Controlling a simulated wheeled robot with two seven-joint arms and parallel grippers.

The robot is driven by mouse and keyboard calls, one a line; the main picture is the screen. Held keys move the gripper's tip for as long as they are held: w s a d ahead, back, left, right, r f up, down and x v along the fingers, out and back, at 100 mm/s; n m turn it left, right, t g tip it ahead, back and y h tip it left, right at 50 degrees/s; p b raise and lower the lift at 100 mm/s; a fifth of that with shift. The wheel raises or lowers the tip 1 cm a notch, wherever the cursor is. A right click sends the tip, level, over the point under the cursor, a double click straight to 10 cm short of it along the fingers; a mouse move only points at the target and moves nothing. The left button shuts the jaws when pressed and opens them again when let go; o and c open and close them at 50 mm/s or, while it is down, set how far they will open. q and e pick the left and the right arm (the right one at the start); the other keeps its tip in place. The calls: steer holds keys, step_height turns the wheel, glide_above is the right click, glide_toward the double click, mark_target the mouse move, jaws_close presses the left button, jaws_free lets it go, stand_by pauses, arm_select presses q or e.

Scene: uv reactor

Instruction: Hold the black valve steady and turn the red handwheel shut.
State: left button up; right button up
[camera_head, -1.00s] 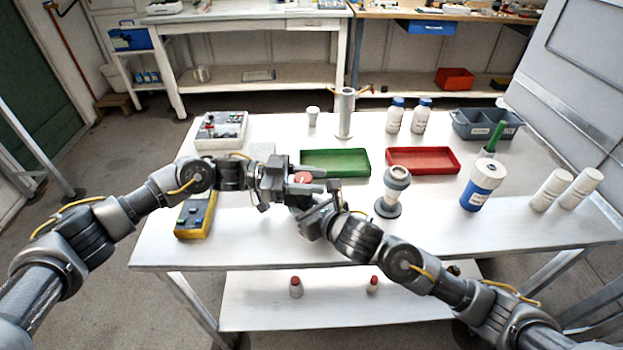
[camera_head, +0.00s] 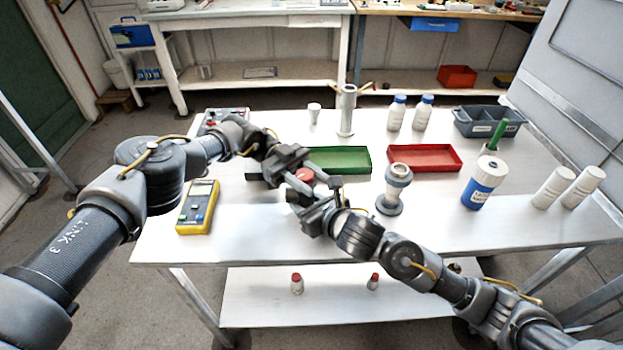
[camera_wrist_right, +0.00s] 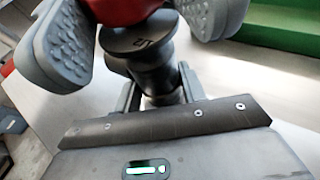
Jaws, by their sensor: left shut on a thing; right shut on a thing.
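The red handwheel (camera_head: 305,175) sits over the middle of the table in the head view, partly covered by my left gripper (camera_head: 301,169). My left gripper is shut on it. In the right wrist view the handwheel (camera_wrist_right: 122,10) shows at the top, between the left gripper's grey ridged fingers. The black valve (camera_wrist_right: 150,45) is just below it, with a round flange bearing small marks. My right gripper (camera_head: 317,193) is shut on the valve from the front right. In the head view the valve is mostly hidden by the grippers.
A green tray (camera_head: 340,160) lies just behind the grippers, with a red tray (camera_head: 425,158) to its right. A grey-white flanged fitting (camera_head: 391,190) stands close to my right gripper. A yellow multimeter (camera_head: 199,208) lies at left. The table's front middle is bare.

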mark_target(310, 178)
arm_select(q)
steer(key=shift+f, duration=0.1)
stand_by(0.4)
steer(key=o, duration=1)
step_height(310, 178, up, 10)
steer(key=shift+r, duration=0.1)
